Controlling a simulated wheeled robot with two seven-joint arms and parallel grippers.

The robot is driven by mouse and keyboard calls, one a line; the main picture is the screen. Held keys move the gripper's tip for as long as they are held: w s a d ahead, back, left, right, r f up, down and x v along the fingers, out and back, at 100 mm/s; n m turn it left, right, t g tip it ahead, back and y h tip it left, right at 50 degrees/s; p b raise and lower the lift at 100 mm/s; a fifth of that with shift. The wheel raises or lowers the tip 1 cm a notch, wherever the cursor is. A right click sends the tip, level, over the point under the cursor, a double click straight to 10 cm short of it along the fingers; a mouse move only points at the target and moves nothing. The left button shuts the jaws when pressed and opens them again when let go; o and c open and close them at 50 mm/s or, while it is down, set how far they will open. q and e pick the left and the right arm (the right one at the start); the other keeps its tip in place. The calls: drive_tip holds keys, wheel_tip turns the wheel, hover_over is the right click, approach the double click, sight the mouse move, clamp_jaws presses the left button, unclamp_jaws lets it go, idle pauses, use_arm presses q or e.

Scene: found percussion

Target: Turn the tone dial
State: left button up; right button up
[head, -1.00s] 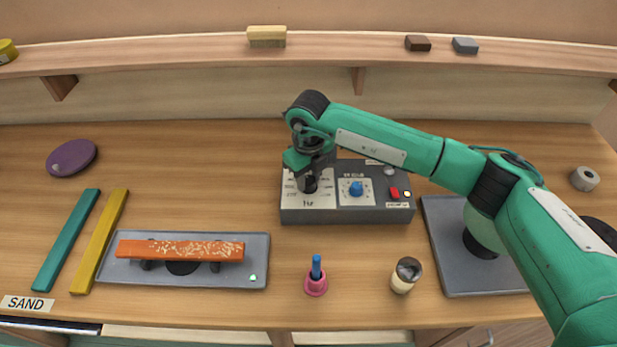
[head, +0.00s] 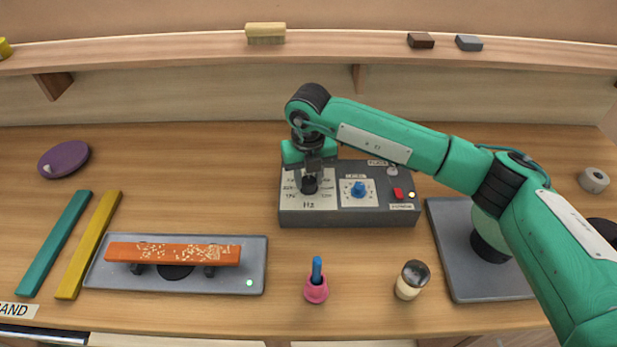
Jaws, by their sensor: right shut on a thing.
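The grey control box (head: 345,219) stands at the middle back of the table. Its black tone dial (head: 310,186) sits on a white panel marked Hz at the box's left. My right gripper (head: 309,176) reaches down from above and is shut on this dial, with its fingers partly hiding the dial's top and the scale marks. A blue level knob (head: 358,189) is on a second white panel to the right. My left gripper is not in view.
An orange bar (head: 172,253) with pale grains lies on a grey plate (head: 255,262) at front left. Teal (head: 54,243) and yellow (head: 90,245) bars lie beside it. A pink holder (head: 316,290) and a small jar (head: 411,280) stand before the box.

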drive_tip(key=o, duration=1)
drive_tip(key=shift+c, duration=0.2)
wheel_tip(320, 180, up, 8)
drive_tip(key=shift+r+b, duration=0.25)
drive_tip(key=shift+b, duration=0.95)
wheel_tip(320, 180, up, 5)
hover_over(308, 179)
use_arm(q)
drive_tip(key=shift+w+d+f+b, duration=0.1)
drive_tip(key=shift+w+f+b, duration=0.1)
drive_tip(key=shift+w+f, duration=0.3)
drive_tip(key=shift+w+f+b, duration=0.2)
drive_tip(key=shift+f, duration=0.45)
use_arm(e)
drive_tip(key=shift+s+d+r, duration=0.1)
drive_tip(key=shift+s+r, duration=0.05)
drive_tip(key=shift+r, duration=0.05)
